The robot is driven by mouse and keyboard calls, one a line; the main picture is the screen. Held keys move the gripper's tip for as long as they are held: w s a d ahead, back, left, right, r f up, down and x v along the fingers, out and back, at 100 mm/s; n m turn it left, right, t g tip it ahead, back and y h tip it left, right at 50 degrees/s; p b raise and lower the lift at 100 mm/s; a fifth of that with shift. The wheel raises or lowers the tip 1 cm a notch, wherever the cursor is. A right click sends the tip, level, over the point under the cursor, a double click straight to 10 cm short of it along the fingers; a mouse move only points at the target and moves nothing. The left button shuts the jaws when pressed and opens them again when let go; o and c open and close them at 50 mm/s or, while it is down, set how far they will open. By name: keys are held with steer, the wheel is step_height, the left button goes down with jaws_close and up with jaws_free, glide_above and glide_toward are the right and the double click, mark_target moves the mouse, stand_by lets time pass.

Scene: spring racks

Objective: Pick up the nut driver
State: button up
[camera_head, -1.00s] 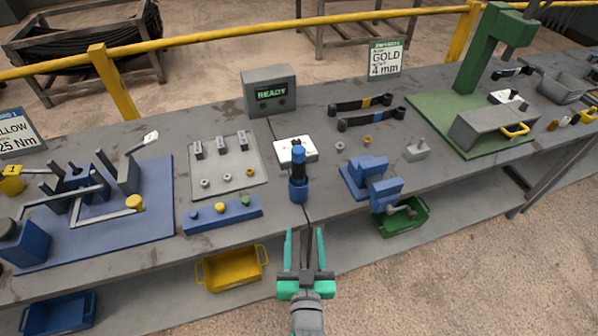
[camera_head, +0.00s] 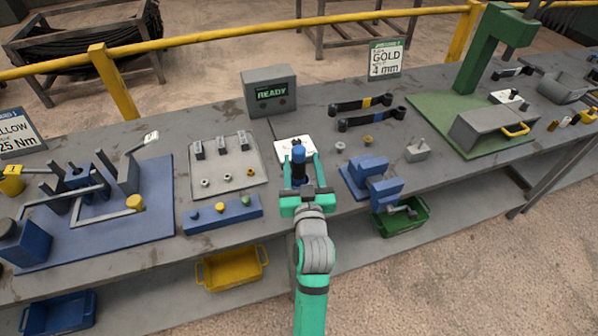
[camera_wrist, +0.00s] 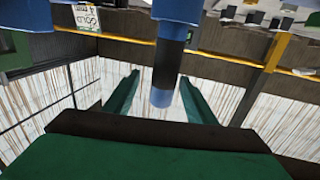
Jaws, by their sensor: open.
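The nut driver (camera_head: 298,154) stands upright near the bench's front edge, with a blue top and a dark middle. In the wrist view it (camera_wrist: 170,62) hangs in from the top of the picture, its rounded blue end between and beyond my fingers. My gripper (camera_head: 300,167) is open, with one green finger on each side of the nut driver in the head view. The fingers also show in the wrist view (camera_wrist: 160,95), with a gap around the tool. I cannot tell whether either finger touches it.
A white card (camera_head: 283,147) lies behind the tool. A blue vise (camera_head: 372,182) stands to the right. A blue button bar (camera_head: 222,214) and a grey plate (camera_head: 229,176) with small parts lie to the left. The READY box (camera_head: 270,91) stands behind.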

steer(key=shift+w+a+f, duration=0.1)
steer(key=shift+w+a, duration=0.1)
steer(key=shift+w, duration=0.75)
steer(key=shift+w+a+r, duration=0.1)
steer(key=shift+w+a, duration=0.05)
steer(key=shift+w, duration=0.75)
steer(key=shift+w+a+f, duration=0.1)
steer(key=shift+w+a, duration=0.1)
steer(key=shift+w, duration=0.75)
steer(key=shift+c, duration=0.6)
steer(key=c, duration=1.1)
jaws_close()
